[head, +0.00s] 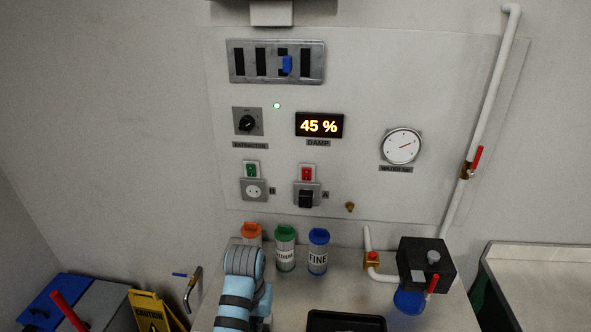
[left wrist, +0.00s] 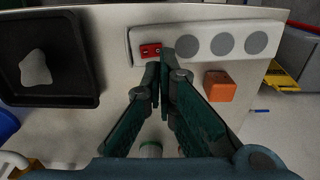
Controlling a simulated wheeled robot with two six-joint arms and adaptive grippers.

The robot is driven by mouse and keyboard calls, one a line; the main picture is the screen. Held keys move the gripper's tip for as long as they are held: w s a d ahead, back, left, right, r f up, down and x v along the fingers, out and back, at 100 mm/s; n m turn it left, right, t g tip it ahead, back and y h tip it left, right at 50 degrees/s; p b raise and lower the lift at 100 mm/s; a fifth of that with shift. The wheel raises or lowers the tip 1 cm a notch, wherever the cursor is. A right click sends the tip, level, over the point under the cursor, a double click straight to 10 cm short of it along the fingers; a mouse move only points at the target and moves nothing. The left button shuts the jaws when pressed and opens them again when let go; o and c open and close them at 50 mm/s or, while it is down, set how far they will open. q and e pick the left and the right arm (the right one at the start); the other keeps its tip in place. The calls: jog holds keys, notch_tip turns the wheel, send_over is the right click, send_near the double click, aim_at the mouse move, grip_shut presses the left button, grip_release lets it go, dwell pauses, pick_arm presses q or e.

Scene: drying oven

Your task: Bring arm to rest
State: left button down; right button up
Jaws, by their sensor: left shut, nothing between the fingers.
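My left arm (head: 240,290) comes up from the bottom of the head view, in front of the bottles; its fingers are hidden there. In the left wrist view my left gripper (left wrist: 163,72) has its dark green fingers together and is empty. Its tips appear over the edge of a white strip with grey discs (left wrist: 222,43), near a small red piece (left wrist: 150,50). Whether they touch the strip I cannot tell. My right gripper is in neither view.
Orange (head: 252,232), green (head: 285,262) and blue-capped (head: 318,262) bottles stand by the wall panel. A black tray (left wrist: 90,70) holds a pale blob. An orange block (left wrist: 219,86) sits near the strip. A black box (head: 425,258) and pipes stand right.

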pick_arm(q)
jog(key=s+a+f+n+t, duration=0.1)
jog(key=s+a+f, duration=0.3)
jog(key=s+a, duration=0.15)
jog(key=s+a+f+t, duration=0.1)
jog(key=s+a+f, duration=0.25)
jog(key=s, duration=0.35)
jog(key=s+a+r+m+t, duration=0.1)
jog(key=s+a+r, duration=0.1)
jog(key=s, duration=0.4)
jog(key=s+a+r+t, duration=0.1)
jog(key=s+a+r, duration=0.15)
jog(key=s, duration=0.35)
notch_tip(320, 180, down, 21)
jog(key=a+g+b, duration=0.1)
jog(key=g+b, duration=0.1)
jog(key=b, duration=0.1)
jog(key=s+f+g+b, duration=0.1)
jog(key=s+f+b, duration=0.1)
jog(key=s+f, duration=1.3)
notch_tip(320, 180, down, 2)
jog(key=shift+a+y+b, duration=0.35)
jog(key=shift+y+b, duration=0.05)
jog(key=shift+w, duration=0.1)
